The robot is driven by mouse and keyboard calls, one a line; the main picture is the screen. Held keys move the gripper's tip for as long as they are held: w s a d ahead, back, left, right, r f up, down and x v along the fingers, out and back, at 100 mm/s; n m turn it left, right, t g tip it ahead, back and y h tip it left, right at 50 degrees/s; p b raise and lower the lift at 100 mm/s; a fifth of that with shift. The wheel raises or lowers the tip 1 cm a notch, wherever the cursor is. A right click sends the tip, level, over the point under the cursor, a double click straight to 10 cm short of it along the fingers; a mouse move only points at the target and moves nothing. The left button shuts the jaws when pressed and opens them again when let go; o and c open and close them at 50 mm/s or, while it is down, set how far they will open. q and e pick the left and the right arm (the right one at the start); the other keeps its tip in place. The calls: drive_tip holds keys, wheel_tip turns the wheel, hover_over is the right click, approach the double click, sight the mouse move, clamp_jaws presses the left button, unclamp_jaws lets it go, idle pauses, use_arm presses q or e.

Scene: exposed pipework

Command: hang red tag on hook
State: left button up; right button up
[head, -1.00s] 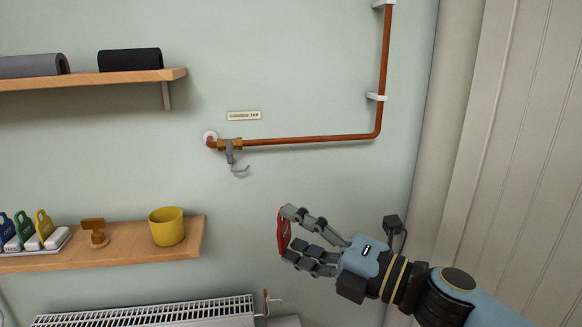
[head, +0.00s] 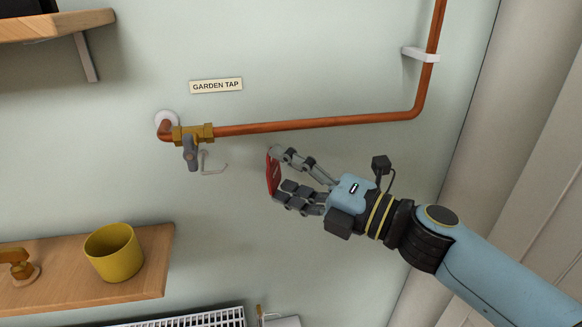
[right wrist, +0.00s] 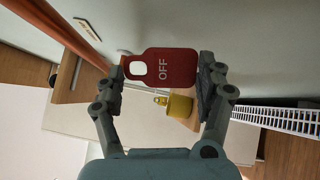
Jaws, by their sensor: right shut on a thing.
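The red tag (head: 272,175) is held between the fingers of my right gripper (head: 276,178). In the right wrist view the tag (right wrist: 166,68) shows the word OFF and a hole at its left end, with a finger of the gripper (right wrist: 160,85) on each side. The thin grey hook (head: 213,165) sticks out below the garden tap (head: 190,150), to the left of the tag and slightly higher. Tag and hook are apart, and the hook is empty. My left gripper is not in view.
A copper pipe (head: 320,123) runs along the wall above my right gripper. A label (head: 216,86) reads GARDEN TAP. A radiator (head: 190,318) is below. The wall between tag and hook is clear.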

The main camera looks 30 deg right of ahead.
drive_tip(key=shift+w+a, duration=0.35)
drive_tip(key=shift+a, duration=0.5)
drive_tip(key=w+a+f, duration=0.1)
drive_tip(key=a, duration=0.6)
drive_tip(key=shift+w+f+p, duration=0.25)
drive_tip(key=shift+w+p, duration=0.15)
drive_tip(key=o, duration=0.9)
